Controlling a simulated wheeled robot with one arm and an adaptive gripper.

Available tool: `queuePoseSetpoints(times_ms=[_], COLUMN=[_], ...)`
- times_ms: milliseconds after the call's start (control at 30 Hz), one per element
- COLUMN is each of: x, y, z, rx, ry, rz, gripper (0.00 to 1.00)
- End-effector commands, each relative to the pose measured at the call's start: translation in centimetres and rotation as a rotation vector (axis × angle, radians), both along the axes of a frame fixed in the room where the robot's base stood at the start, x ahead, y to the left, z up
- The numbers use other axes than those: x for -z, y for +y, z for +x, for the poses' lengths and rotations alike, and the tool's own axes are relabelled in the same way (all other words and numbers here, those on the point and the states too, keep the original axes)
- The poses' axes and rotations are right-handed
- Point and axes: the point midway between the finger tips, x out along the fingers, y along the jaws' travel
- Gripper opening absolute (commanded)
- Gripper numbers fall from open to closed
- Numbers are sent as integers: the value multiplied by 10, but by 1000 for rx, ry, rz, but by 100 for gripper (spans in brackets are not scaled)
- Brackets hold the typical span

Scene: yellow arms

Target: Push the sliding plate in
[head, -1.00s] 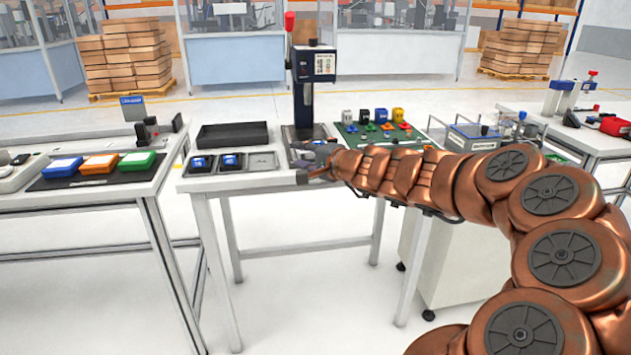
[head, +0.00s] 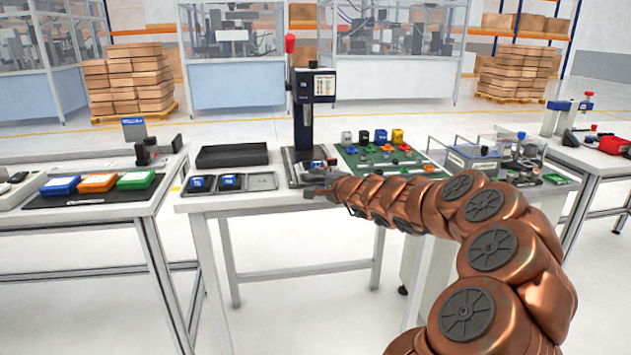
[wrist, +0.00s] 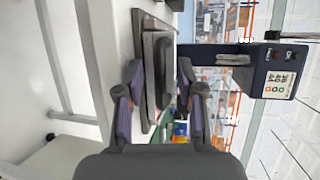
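The navy press (head: 313,86) with a red-topped lever stands at the back of the middle table. Its base (head: 291,158) is at table level, and my gripper (head: 308,187) is in front of it, partly covering it. In the wrist view the sliding plate (wrist: 149,88) is a light metal slab with a dark bar handle (wrist: 164,70). The handle appears between my two fingers, with a gap on both sides. My gripper (wrist: 160,66) is open. I cannot tell how deep the handle sits between the fingers. The press head also shows in the wrist view (wrist: 262,70).
A black tray (head: 232,156) and a grey tray with blue parts (head: 229,181) lie left of the press. A green board (head: 383,158) with coloured blocks is to the right. My arm passes over the table's front right. A clear-covered fixture (head: 472,156) stands further right.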

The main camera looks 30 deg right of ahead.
Motion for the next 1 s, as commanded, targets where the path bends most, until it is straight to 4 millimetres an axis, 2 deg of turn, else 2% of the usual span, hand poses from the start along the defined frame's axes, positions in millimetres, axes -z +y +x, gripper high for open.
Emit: queuePoseSetpoints(times_ms=[433, 767, 1000], x=[1, 1, 1], y=[0, 0, 0], z=[6, 6, 6], rx=[1, 1, 1], ry=[-1, -1, -1], rz=[0, 0, 0], gripper=[36, 2, 0])
